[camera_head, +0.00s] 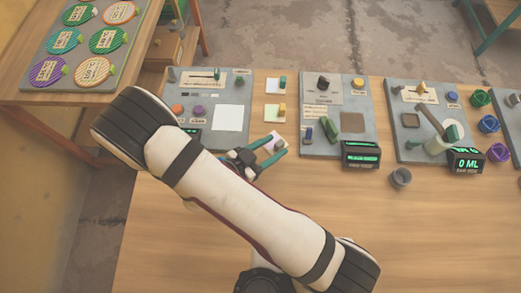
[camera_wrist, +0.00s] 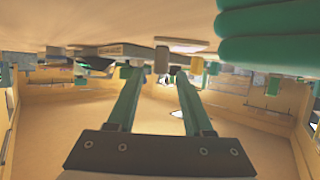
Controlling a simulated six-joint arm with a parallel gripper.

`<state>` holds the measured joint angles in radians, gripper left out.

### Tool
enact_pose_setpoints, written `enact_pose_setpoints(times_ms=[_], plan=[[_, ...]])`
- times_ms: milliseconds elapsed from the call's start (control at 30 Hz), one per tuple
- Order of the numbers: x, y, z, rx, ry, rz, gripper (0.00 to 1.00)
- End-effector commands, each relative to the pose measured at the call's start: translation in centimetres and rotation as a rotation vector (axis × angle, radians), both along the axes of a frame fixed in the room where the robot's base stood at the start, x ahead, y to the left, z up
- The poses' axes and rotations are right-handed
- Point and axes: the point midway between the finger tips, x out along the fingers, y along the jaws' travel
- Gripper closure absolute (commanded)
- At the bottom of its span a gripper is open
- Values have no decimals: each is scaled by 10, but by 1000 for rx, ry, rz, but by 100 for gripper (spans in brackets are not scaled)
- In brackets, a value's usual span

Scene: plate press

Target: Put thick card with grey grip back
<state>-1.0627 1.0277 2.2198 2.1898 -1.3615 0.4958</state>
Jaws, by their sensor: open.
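The card with the grey grip (camera_head: 279,144) lies on the wooden table, at the near end of a short column of cards. My gripper (camera_head: 278,147) is open with its two green fingers reaching toward that grip, one on each side. In the wrist view, which shows the table upside down, the grey grip (camera_wrist: 161,59) stands just beyond the gap between the open fingertips (camera_wrist: 157,74). I cannot tell whether a finger touches it. The gripper partly covers the card, and its thickness cannot be judged.
Cards with a yellow grip (camera_head: 282,109) and a green grip (camera_head: 282,84) lie behind it. A grey panel with a white square (camera_head: 228,118) stands left, another panel (camera_head: 318,90) right. A grey cup (camera_head: 400,178) stands front right. The front table is clear.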

Motion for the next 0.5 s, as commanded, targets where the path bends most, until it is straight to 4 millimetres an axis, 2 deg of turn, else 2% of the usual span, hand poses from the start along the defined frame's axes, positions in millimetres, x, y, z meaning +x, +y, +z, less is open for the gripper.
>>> enact_pose_setpoints(times_ms=[300,500], plan=[[-54,56,31,6,-1,7,49],[-72,73,42,3,0,1,49]])
